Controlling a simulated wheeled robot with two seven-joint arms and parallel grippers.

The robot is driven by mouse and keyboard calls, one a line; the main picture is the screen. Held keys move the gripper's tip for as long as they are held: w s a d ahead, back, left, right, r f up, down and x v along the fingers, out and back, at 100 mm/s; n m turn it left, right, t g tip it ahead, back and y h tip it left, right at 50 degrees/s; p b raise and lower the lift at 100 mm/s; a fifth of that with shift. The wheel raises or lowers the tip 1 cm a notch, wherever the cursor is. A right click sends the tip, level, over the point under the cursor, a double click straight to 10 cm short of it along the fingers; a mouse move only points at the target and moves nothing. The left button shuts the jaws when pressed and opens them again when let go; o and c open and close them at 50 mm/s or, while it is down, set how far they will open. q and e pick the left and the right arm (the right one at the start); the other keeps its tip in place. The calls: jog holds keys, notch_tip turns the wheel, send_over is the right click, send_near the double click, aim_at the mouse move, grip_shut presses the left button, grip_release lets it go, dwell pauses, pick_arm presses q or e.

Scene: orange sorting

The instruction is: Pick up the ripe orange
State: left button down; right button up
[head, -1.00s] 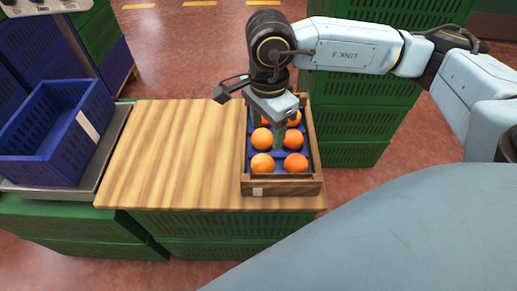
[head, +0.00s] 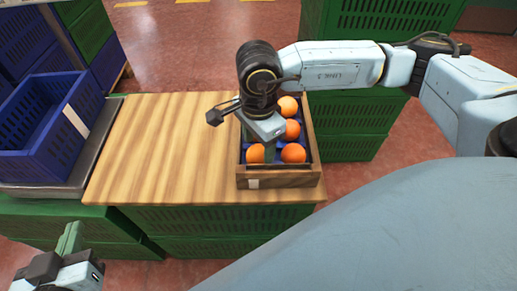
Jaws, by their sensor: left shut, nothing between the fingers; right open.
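Several oranges sit in a wooden crate (head: 280,182) with a blue insert, at the right end of the table. In the right column are a front orange (head: 293,153), a middle orange (head: 292,130) and a back orange (head: 288,106). A front-left orange (head: 255,154) is partly covered by my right gripper (head: 270,152). That gripper is open and points down into the crate beside this orange; contact cannot be told. My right wrist hides the rest of the left column. Which orange the task calls ripe is unclear. My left gripper (head: 71,240) is shut and empty at the lower left.
The wooden table (head: 160,150) is bare left of the crate. A blue basket (head: 40,125) stands on a grey platform at the left. The crate walls surround my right gripper.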

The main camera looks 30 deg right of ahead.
jog(key=shift+f+b, duration=0.3)
jog(key=shift+f, duration=0.7)
pick_arm(q)
jog(key=r, duration=0.1)
jog(key=r+t, duration=0.1)
jog(key=w+d+r+t+h, duration=0.1)
jog(key=shift+r, duration=0.2)
pick_arm(e)
jog(key=shift+c, duration=0.2)
jog(key=c, duration=0.6)
pick_arm(q)
jog(key=shift+f, duration=0.1)
pick_arm(e)
jog(key=shift+r, duration=0.2)
